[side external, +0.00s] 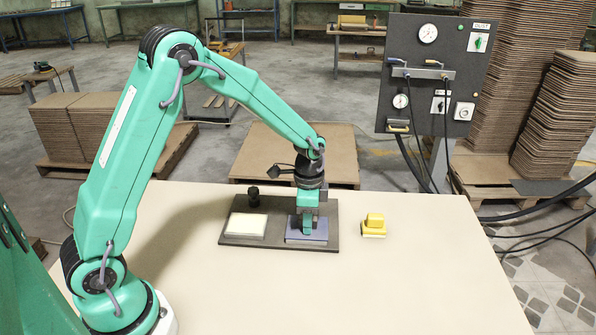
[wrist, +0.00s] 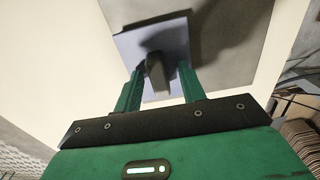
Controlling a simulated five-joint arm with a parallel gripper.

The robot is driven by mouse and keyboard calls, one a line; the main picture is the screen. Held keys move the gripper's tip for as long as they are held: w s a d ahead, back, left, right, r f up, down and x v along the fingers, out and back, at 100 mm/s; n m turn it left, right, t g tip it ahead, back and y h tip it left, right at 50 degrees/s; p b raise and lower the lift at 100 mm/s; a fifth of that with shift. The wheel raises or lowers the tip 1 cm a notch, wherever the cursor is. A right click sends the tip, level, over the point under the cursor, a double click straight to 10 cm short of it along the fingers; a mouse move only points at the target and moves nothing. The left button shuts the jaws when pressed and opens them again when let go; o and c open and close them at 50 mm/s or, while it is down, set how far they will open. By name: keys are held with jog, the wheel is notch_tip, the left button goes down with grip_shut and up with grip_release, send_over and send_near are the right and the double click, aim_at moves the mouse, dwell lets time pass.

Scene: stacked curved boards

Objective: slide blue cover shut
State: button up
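The blue cover (side external: 293,238) is a flat square slab on the right part of a dark base plate (side external: 262,243). It also shows in the wrist view (wrist: 130,44), with a dark grey upright handle (wrist: 158,78) on it. A cream rectangular area (side external: 246,225) lies uncovered on the left part of the plate. My gripper (side external: 307,223) is low over the cover, pointing down. In the wrist view its two green fingers (wrist: 160,68) are apart, one on each side of the handle, with visible gaps. I cannot tell whether either finger touches the cover.
A black knob (side external: 254,197) stands at the plate's back left. A yellow block (side external: 374,225) sits on the table right of the plate. The pale table (side external: 400,285) is clear in front. A dark gauge panel (side external: 435,75) stands behind at right.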

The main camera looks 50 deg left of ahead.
jog(key=shift+r, duration=0.1)
jog(key=shift+r, duration=3.4)
jog(key=shift+s+r, duration=0.2)
jog(key=shift+r, duration=0.15)
jog(key=s+r+n+t, duration=0.3)
jog(key=s+r+n, duration=0.1)
jog(key=s+r, duration=0.55)
jog(key=s+r+n+t, duration=0.1)
jog(key=s+r+n, duration=0.1)
jog(key=s, duration=0.4)
jog(key=s+r+n+t, duration=0.1)
jog(key=s+n, duration=0.2)
jog(key=s, duration=0.3)
jog(key=shift+s+a+r+t, duration=0.2)
jog(key=shift+a+r+t, duration=0.1)
jog(key=shift+a+r, duration=0.1)
